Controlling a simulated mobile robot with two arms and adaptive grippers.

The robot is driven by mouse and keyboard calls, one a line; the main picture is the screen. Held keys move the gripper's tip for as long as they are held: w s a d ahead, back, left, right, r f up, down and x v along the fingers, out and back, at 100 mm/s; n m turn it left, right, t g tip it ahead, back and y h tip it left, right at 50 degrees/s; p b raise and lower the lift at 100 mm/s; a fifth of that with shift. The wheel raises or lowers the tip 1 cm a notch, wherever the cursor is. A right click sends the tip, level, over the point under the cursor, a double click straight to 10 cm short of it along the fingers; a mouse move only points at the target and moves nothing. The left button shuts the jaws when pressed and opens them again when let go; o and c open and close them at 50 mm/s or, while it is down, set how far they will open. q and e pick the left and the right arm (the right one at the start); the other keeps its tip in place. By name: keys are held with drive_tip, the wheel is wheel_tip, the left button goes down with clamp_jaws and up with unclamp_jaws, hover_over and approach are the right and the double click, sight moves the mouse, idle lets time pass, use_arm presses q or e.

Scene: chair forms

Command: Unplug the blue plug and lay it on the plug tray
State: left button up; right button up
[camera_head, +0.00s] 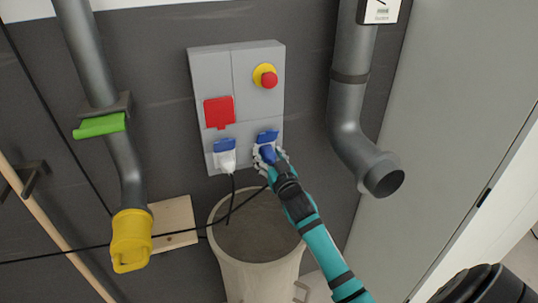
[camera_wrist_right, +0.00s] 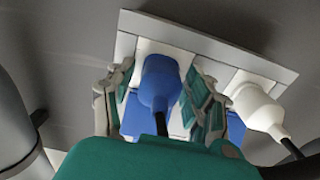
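The blue plug (camera_head: 267,154) sits in the right socket of the grey wall socket panel (camera_head: 216,66). In the right wrist view the blue plug (camera_wrist_right: 161,82) is centred between the fingers, with its dark cable running toward me. My right gripper (camera_head: 269,160) is at the plug, one finger on each side. In the wrist view a gap shows between the left finger and the plug, so the gripper (camera_wrist_right: 160,92) looks open around it. My left gripper is not in view.
A white plug (camera_head: 226,160) sits in the socket to the left. A red cover (camera_head: 219,112) and a red emergency button (camera_head: 268,79) are above. A pale bin (camera_head: 262,277) stands below. Grey pipes (camera_head: 346,115) flank the panel. A light wooden board (camera_head: 176,216) is at lower left.

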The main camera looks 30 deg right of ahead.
sight(273, 163)
clamp_jaws()
drive_tip(key=shift+s, duration=0.2)
drive_tip(key=shift+s+a+p, duration=0.1)
drive_tip(key=shift+s+p, duration=0.05)
drive_tip(key=shift+p, duration=0.15)
drive_tip(key=shift+p+v, duration=0.3)
drive_tip(key=shift+v, duration=0.6)
drive_tip(key=shift+p+v, duration=0.85)
drive_tip(key=shift+v, duration=0.9)
drive_tip(key=shift+s, duration=0.5)
drive_tip(key=shift+p+v, duration=0.9)
drive_tip(key=shift+v, duration=1.15)
